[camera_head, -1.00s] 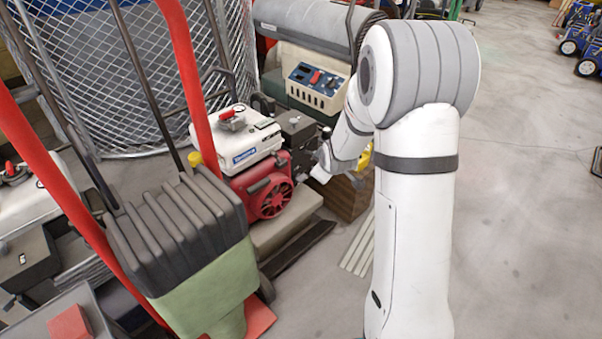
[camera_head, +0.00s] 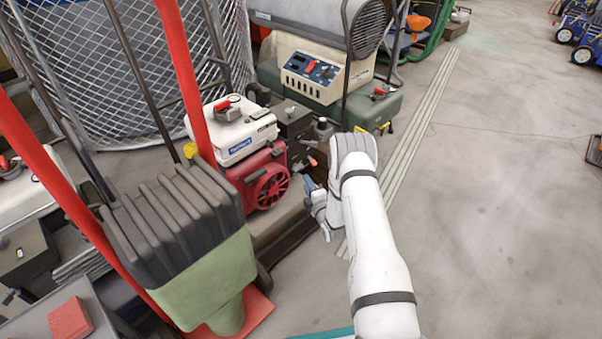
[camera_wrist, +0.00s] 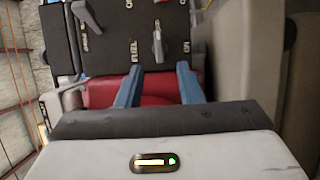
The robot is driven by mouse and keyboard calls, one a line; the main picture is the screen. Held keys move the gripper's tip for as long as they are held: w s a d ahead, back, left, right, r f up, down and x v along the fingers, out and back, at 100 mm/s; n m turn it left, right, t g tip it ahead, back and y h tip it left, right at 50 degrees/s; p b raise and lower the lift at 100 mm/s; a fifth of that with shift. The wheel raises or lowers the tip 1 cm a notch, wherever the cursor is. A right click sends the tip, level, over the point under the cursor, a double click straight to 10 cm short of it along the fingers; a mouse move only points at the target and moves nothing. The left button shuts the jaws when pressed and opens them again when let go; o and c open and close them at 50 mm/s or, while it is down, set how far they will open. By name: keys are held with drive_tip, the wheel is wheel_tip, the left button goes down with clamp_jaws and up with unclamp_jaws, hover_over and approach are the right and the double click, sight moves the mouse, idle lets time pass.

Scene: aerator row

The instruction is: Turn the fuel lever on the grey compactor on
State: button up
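A compactor engine with a white tank (camera_head: 235,130) and a red starter housing (camera_head: 268,185) stands left of my arm; I cannot tell for sure that it is the grey compactor. In the wrist view a dark panel (camera_wrist: 120,45) with pale markings carries two grey levers, one at the upper left (camera_wrist: 87,16) and one near the middle (camera_wrist: 158,46). The markings are too small to read, so I cannot tell which is the fuel lever. My gripper (camera_wrist: 158,72) is open and empty. Its blue fingers lie just below the middle lever in the picture, apart from it. It also shows in the head view (camera_head: 308,184).
A ribbed dark block on a green base (camera_head: 205,285) and red handle bars (camera_head: 185,80) stand at the left. A heater with a control panel (camera_head: 312,70) stands behind the engine. A wire mesh cage (camera_head: 110,70) is at the back left.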

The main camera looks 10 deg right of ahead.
sight(299, 170)
drive_tip(key=b+x, duration=0.2)
drive_tip(key=x, duration=0.4)
drive_tip(key=shift+w+a+f+b, duration=0.1)
drive_tip(key=shift+b, duration=0.3)
drive_tip(key=shift+w+a, duration=0.15)
drive_tip(key=shift+w, duration=0.45)
